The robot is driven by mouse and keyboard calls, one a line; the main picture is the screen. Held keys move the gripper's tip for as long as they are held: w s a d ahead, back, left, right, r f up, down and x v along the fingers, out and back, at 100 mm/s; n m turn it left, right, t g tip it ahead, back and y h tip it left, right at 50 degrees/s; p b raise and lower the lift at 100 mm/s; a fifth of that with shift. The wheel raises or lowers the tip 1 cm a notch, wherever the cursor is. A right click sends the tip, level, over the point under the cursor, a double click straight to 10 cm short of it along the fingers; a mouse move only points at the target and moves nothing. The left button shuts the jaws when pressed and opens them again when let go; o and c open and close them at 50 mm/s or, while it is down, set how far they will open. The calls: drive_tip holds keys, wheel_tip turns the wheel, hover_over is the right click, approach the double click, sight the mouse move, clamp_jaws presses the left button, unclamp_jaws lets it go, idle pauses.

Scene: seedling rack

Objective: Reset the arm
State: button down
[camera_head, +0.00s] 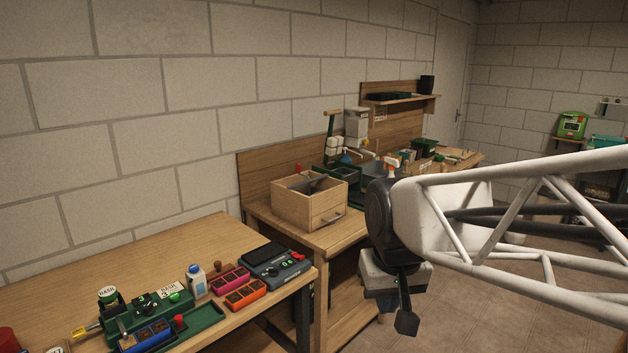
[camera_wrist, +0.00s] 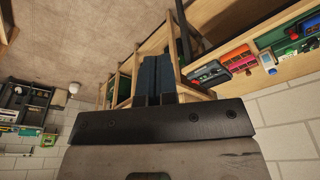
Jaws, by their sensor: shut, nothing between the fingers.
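My arm reaches in from the right in the head view, and my gripper (camera_head: 406,322) hangs down at its end, over the floor in front of the wooden bench. In the wrist view, the two dark fingers of my gripper (camera_wrist: 157,62) lie side by side, touching, with nothing between them. The gripper is shut and empty, and apart from the benches and the objects on them.
The near table (camera_head: 140,262) holds a green device (camera_head: 150,315), a white bottle (camera_head: 196,282) and a dark control box (camera_head: 275,265). The farther bench carries a wooden box (camera_head: 308,203). Open floor (camera_head: 470,325) lies right of the benches.

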drive_tip(key=s+d+f+m, duration=0.1)
drive_tip(key=s+d+f, duration=0.2)
drive_tip(key=s+d, duration=0.3)
drive_tip(key=s, duration=0.4)
drive_tip(key=shift+s+d+f+m, duration=0.3)
drive_tip(key=shift+s+d+f, duration=0.05)
drive_tip(key=shift+d+f, duration=0.05)
